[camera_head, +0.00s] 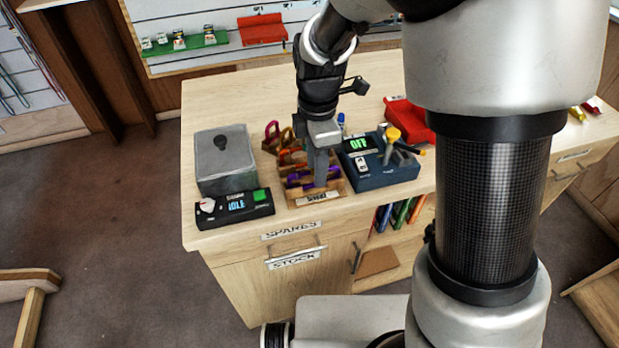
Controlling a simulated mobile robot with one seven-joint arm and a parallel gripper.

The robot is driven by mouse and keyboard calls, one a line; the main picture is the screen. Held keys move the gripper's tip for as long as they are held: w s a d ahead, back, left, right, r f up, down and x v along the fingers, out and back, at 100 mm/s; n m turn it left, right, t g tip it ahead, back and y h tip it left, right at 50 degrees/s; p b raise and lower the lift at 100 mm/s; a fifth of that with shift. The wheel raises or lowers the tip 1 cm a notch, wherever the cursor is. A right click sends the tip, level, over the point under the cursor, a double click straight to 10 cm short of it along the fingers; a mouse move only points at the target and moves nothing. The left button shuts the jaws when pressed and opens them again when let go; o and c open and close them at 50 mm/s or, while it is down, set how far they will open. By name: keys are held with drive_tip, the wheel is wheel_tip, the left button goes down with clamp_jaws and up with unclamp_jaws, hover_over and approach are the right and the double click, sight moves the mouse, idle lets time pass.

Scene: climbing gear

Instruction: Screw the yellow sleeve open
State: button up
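A wooden tray (333,189) on the workbench holds several coloured carabiners, with purple ones (299,181) at the front and orange ones (290,158) behind. A red one (271,131) and a brownish-yellow one (287,139) stand at its back left. I cannot make out a yellow sleeve on any of them. My gripper (320,180) points straight down over the right part of the tray, beside the purple carabiners. The fingers are seen edge-on, so their opening and any contact are unclear. They hide part of the tray.
A dark box (385,180) with an "OFF" display and a yellow-topped part (392,134) stands close right of the tray. A grey lidded box (226,178) and an "IDLE" panel (236,207) stand left. A red bin (411,121) is behind. The bench's back left is clear.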

drive_tip(key=shift+s+d, duration=0.15)
drive_tip(key=shift+s, duration=0.35)
drive_tip(key=shift+f+b, duration=1.2)
drive_tip(key=shift+f, duration=0.25)
drive_tip(key=shift+w, duration=0.15)
drive_tip(key=shift+w+a, duration=0.25)
drive_tip(key=shift+w, duration=0.35)
drive_tip(key=shift+r, duration=0.1)
